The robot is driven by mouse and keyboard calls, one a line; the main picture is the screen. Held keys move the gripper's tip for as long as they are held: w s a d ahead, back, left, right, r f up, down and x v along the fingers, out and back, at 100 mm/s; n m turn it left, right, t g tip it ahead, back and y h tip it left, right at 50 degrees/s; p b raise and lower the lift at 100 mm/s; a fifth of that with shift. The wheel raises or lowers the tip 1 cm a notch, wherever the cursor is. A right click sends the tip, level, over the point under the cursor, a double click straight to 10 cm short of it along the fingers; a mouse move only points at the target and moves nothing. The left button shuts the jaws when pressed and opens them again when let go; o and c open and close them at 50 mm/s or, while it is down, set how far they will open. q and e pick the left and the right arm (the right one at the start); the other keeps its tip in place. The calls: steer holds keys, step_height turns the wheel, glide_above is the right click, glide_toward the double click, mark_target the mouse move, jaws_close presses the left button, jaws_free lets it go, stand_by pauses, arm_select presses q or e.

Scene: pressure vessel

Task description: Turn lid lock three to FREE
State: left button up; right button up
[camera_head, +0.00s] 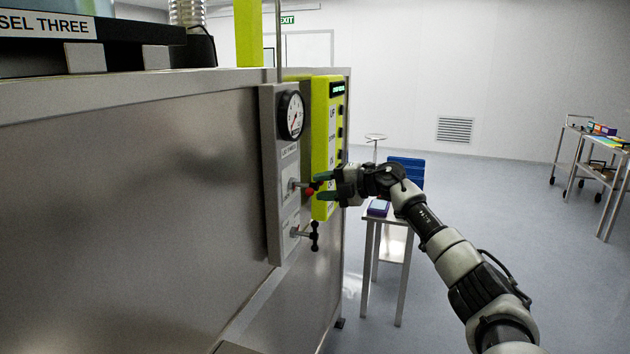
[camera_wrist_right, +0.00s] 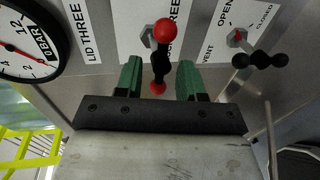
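The lid lock handle, a bar with red ball ends (camera_wrist_right: 161,62), sticks out of the grey panel (camera_head: 271,150) beside the "LID THREE" label (camera_wrist_right: 86,28). In the wrist view the bar stands roughly upright in the picture. My right gripper (camera_wrist_right: 160,80) is open, its green fingers on either side of the lower part of the handle, with a visible gap on each side. In the head view the right gripper (camera_head: 318,187) is at the panel, by a red ball (camera_head: 310,191). The lettering behind the handle is partly hidden. My left gripper is not in view.
A vent handle with black knobs (camera_wrist_right: 260,60), marked OPEN and CLOSED, sits close by on the panel. A pressure gauge (camera_head: 291,115) is above the lock. A yellow-green control box (camera_head: 322,150) stands just beyond. A small table (camera_head: 370,222) is behind my right arm.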

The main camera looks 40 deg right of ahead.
mark_target(307, 186)
steer(key=shift+x, duration=1.25)
steer(key=shift+f, duration=0.1)
jaws_close()
